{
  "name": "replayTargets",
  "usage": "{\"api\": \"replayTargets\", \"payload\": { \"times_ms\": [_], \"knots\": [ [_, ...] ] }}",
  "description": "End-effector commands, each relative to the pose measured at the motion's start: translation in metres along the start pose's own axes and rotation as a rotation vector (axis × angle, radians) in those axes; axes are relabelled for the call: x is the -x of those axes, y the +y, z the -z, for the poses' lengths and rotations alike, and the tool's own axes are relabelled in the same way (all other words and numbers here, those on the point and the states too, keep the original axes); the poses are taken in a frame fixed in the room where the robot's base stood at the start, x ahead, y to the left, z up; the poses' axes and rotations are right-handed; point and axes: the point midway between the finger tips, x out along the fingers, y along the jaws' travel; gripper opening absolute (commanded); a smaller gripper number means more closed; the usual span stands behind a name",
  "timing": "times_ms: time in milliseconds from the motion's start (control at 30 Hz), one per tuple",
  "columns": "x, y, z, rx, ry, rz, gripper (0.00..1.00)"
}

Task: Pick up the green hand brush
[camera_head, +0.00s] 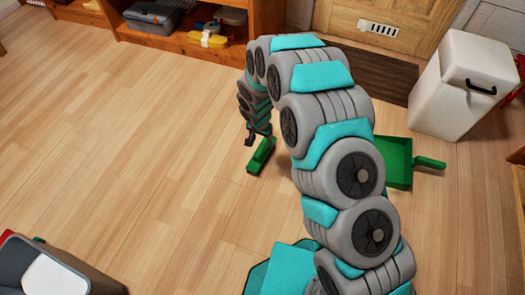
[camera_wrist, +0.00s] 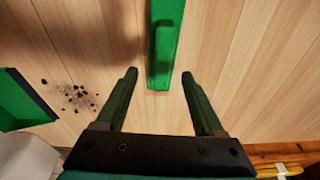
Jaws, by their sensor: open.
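The green hand brush (camera_head: 261,156) lies on the wooden floor in the head view, just below and right of my gripper (camera_head: 250,138). In the wrist view the green hand brush (camera_wrist: 165,45) runs down from the top edge, and its near end lies between the lines of my two fingers. My gripper (camera_wrist: 160,78) is open and empty there, with one finger on each side of the brush's near end. I cannot tell exactly how high the fingers are above the floor.
A green dustpan (camera_head: 397,165) lies right of my arm; its edge (camera_wrist: 22,100) shows at left in the wrist view, beside dark crumbs (camera_wrist: 72,95). A white bin (camera_head: 462,85) stands at the right. A wooden shelf (camera_head: 190,42) stands at the back.

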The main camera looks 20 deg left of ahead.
Motion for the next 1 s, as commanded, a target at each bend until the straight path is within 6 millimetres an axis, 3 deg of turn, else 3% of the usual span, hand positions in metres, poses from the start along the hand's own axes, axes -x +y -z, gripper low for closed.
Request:
{"api": "replayTargets", "payload": {
  "times_ms": [600, 867, 1000],
  "knots": [
    [-0.063, -0.004, -0.001, 0.001, -0.001, -0.002, 0.7],
    [-0.065, -0.004, 0.0, 0.001, 0.0, -0.001, 0.7],
    [-0.064, -0.004, 0.0, 0.001, 0.0, -0.001, 0.54]
  ]
}}
